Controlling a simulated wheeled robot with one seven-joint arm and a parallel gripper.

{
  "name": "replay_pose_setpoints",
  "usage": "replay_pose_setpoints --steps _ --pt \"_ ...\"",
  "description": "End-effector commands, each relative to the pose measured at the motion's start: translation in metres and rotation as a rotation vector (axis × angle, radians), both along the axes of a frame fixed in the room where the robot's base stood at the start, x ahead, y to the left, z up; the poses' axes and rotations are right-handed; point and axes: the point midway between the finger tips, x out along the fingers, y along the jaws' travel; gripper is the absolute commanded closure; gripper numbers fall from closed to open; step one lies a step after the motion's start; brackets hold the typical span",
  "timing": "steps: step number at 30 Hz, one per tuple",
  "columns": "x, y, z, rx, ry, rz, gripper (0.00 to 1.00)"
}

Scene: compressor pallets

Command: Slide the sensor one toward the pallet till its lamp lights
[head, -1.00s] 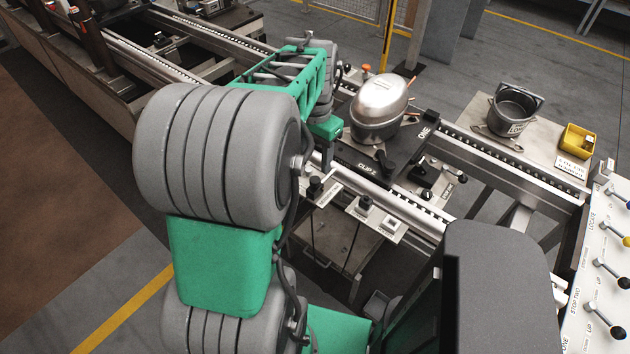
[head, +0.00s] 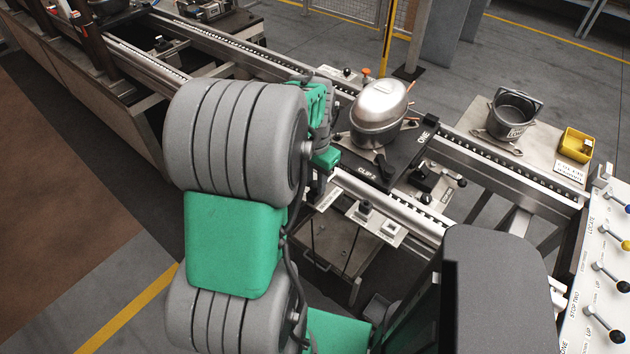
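The dark pallet (head: 410,160), marked ONE and CLIP 2, sits on the rails and carries a silver domed compressor (head: 379,114). A black block with a lever (head: 424,179) stands at the pallet's near right side; it may be sensor one, but its label is too small to read. I cannot make out a lit lamp on it. My gripper (head: 316,187) is mostly hidden behind my arm, at the near rail left of the pallet; its fingers cannot be made out clearly.
A bracket with a black knob (head: 365,209) and a white box (head: 390,228) hangs on the near rail. A grey pot (head: 510,115) and yellow bin (head: 576,145) stand on a side plate. A lever panel (head: 600,270) is at the right edge. The right rail stretch is clear.

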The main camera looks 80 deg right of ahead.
Motion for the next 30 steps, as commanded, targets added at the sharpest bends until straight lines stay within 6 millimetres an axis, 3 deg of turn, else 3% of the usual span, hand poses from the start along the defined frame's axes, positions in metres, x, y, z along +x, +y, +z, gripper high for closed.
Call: replay_pose_setpoints --steps 9,30 --pt "0.0001 0.0001 0.0002 0.0 0.0 0.0 1.0" --pt "0.0003 -0.0001 0.0005 0.0 0.0 0.001 1.0"
